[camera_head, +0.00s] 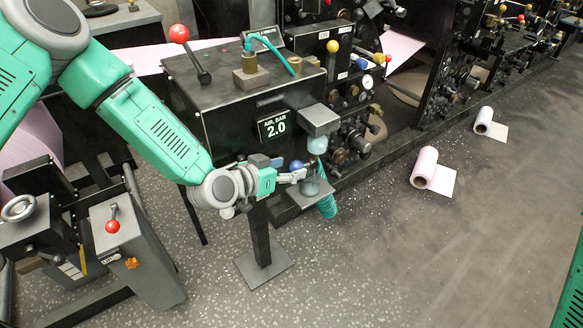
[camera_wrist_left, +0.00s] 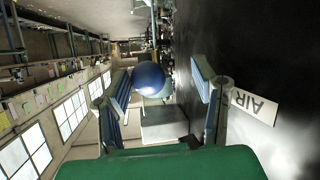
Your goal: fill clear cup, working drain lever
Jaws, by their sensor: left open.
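My left gripper (camera_head: 297,172) reaches in at the drain unit on the front of the black cabinet. Its jaws are open. A round blue knob (camera_head: 296,164), which looks like the drain lever's end, shows beside the fingers. In the left wrist view the blue knob (camera_wrist_left: 149,78) lies between the two spread fingers; I cannot tell if they touch it. A clear bowl (camera_head: 317,145) hangs under a grey block (camera_head: 319,119). Below it, a small translucent cup (camera_head: 311,187) appears to stand on a grey shelf (camera_head: 298,198), partly behind the gripper. Its fill level cannot be made out. My right gripper is out of view.
The black cabinet (camera_head: 215,85) carries a display reading "AIR, BAR 2.0" (camera_head: 276,126) and a red-knobbed lever (camera_head: 190,55). Pink rolls (camera_head: 425,168) lie on the floor at right. The front floor is clear.

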